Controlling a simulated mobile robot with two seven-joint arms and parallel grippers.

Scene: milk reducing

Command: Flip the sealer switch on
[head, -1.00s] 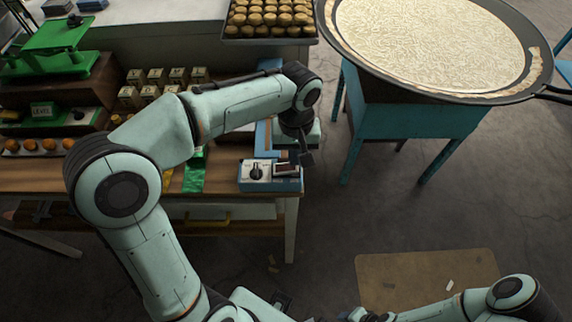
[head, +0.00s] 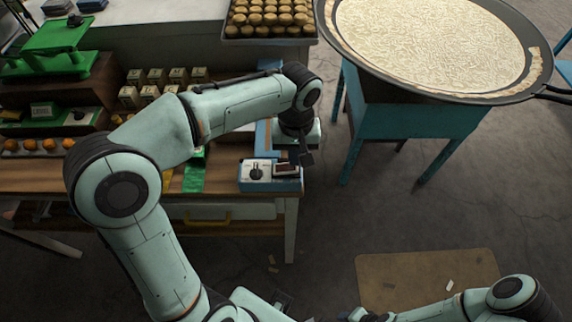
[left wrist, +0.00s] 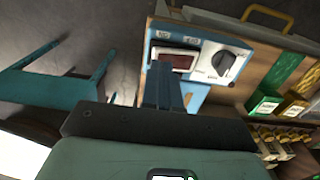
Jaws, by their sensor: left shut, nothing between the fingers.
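The sealer (head: 256,186) is a blue box with a white top panel at the right front corner of the wooden bench. Its panel carries a round dark dial (head: 256,173) and a dark red rocker switch (head: 286,168). In the left wrist view, the switch (left wrist: 178,60) sits beside the dial (left wrist: 222,63). My left gripper (head: 306,158) is shut and empty, pointing down at the sealer's switch end. In the left wrist view its fingertips (left wrist: 163,68) overlap the switch's edge; I cannot tell whether they touch it. My right arm shows at the lower right; its gripper's jaws are not clear.
Green packets (head: 194,172) lie left of the sealer, with several small cartons (head: 150,85) behind. A green scale (head: 62,37) stands at the back left. A large pan (head: 330,50) on a teal stand is to the right. The floor between is open.

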